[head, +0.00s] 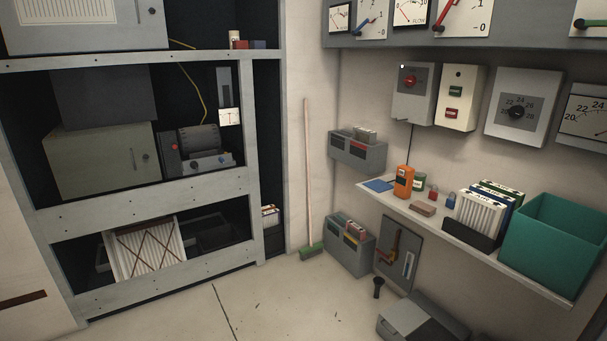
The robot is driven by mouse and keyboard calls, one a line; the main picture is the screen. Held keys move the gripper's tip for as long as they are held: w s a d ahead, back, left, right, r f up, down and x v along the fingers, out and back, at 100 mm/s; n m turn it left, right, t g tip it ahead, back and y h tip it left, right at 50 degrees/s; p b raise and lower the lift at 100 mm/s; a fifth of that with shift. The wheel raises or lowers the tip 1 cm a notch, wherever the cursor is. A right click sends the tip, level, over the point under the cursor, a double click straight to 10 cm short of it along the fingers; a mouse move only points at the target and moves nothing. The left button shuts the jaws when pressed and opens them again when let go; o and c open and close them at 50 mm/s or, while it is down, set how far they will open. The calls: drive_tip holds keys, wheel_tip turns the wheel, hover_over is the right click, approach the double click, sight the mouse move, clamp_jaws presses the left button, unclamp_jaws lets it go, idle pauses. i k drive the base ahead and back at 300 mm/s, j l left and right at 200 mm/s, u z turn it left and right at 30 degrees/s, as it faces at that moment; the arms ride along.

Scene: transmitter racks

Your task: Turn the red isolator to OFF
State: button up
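The red isolator knob (411,82) sits on the front of a grey wall box (412,106), right of centre in the head view. The box hangs above the shelf, under the row of gauges. The knob is small here, so I cannot read its markings or tell which position it points to. My gripper is not in view, and nothing is seen touching the knob.
A box with red and green buttons (458,100) and a dial box (523,108) hang to the right. Below is a shelf (425,216) with an orange meter (404,182), binders and a teal bin (552,240). A broom (307,170) leans nearby. Floor at centre is mostly clear.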

sight(411, 81)
drive_tip(key=i+j, duration=0.2)
drive_tip(key=i, duration=0.25)
drive_tip(key=i+j, duration=0.2)
drive_tip(key=i, duration=0.3)
drive_tip(key=i+j, duration=0.15)
drive_tip(key=i, duration=0.3)
drive_tip(key=i+j, duration=0.2)
drive_tip(key=i, duration=0.25)
drive_tip(key=i+j+z, duration=0.15)
drive_tip(key=z, duration=0.2)
drive_tip(key=i+j+z, duration=0.5)
drive_tip(key=z, duration=0.25)
drive_tip(key=i, duration=0.1)
